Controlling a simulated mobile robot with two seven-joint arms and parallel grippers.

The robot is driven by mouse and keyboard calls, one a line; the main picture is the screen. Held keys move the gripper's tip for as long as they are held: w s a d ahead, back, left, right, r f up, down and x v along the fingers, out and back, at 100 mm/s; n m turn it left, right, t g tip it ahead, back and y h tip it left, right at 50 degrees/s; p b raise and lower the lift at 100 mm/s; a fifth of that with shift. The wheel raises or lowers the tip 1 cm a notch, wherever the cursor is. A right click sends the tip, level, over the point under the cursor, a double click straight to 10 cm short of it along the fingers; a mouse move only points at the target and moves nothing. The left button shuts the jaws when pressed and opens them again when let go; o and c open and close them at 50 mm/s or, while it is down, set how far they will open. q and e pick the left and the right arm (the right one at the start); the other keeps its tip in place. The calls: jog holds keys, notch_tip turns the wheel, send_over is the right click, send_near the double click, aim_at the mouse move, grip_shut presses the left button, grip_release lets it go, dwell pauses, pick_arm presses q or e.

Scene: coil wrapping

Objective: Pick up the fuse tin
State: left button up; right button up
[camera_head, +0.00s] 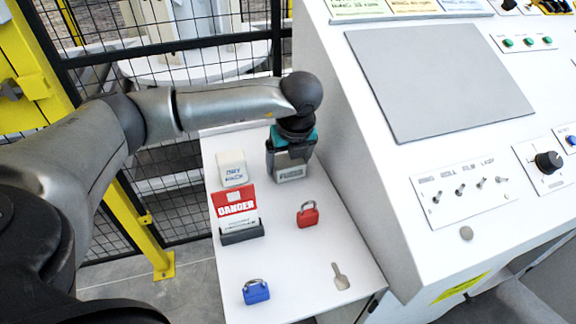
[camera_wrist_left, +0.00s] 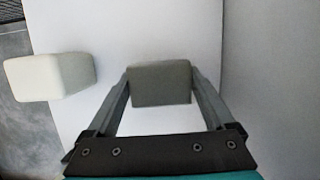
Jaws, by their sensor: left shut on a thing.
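The fuse tin (camera_head: 291,173) is a grey box with a pale label at the far end of the white side shelf. It also shows in the left wrist view (camera_wrist_left: 160,84) as a dark grey block between the two fingers. My left gripper (camera_head: 291,156) comes down over it from above, and its fingers are shut on the tin's two sides. In the left wrist view the gripper (camera_wrist_left: 161,92) has one finger at each side of the tin. I cannot tell whether the tin touches the shelf. My right gripper is in neither view.
A white dry pack (camera_head: 232,168) stands just left of the tin. A red danger sign (camera_head: 234,202), a red padlock (camera_head: 307,214), a blue padlock (camera_head: 256,292) and a key-shaped piece (camera_head: 340,277) are nearer on the shelf (camera_head: 290,255). The white control console (camera_head: 350,150) rises close on the right.

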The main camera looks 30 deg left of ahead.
pick_arm(q)
jog(key=c, duration=0.6)
jog(key=shift+c, duration=0.2)
jog(key=shift+r, duration=0.15)
